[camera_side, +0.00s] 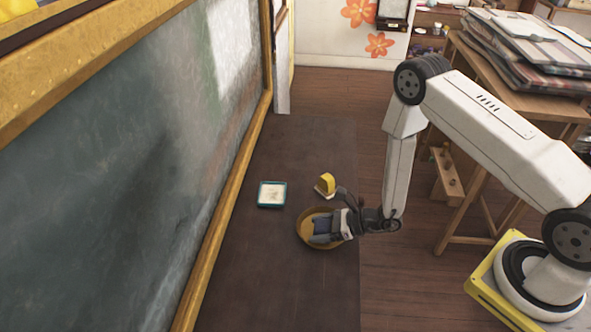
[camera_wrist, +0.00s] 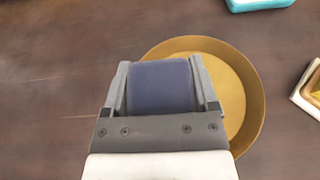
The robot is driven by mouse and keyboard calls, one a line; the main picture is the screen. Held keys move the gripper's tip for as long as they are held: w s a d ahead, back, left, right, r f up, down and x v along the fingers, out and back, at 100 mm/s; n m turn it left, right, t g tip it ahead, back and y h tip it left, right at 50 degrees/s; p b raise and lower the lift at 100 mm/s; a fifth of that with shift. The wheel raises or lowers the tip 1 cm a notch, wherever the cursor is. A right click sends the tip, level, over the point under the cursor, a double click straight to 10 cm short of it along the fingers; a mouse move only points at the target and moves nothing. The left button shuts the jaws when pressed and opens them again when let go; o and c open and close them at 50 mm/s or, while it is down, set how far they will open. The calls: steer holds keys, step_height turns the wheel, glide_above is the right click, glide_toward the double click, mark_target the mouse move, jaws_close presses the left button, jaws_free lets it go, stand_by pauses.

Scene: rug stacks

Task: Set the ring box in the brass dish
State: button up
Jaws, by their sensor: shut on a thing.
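The ring box (camera_wrist: 160,88) is a dark blue, rounded block in the wrist view. My gripper (camera_wrist: 163,78) is shut on it, with one grey finger against each side. The brass dish (camera_wrist: 248,95) is round and yellow-brown, and shows behind and to the right of the box. In the side view, the brass dish (camera_side: 303,232) lies on the dark surface, and my gripper (camera_side: 324,229) is over its right part, partly hiding it. I cannot tell whether the box touches the dish floor.
A teal-rimmed square tray (camera_side: 271,194) lies up and left of the dish; its edge shows in the wrist view (camera_wrist: 262,4). A yellow and white object (camera_side: 326,184) stands just behind the dish. A framed board (camera_side: 120,170) borders the left. The surface in front is clear.

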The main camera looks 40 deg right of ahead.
steer(key=o, duration=1.2)
steer(key=shift+c, duration=0.2)
steer(key=shift+r, duration=0.45)
steer(key=shift+s+d+r, duration=0.15)
steer(key=shift+d+r, duration=0.05)
steer(key=v, duration=1.1)
steer(key=shift+s+d, duration=0.2)
steer(key=shift+s, duration=0.05)
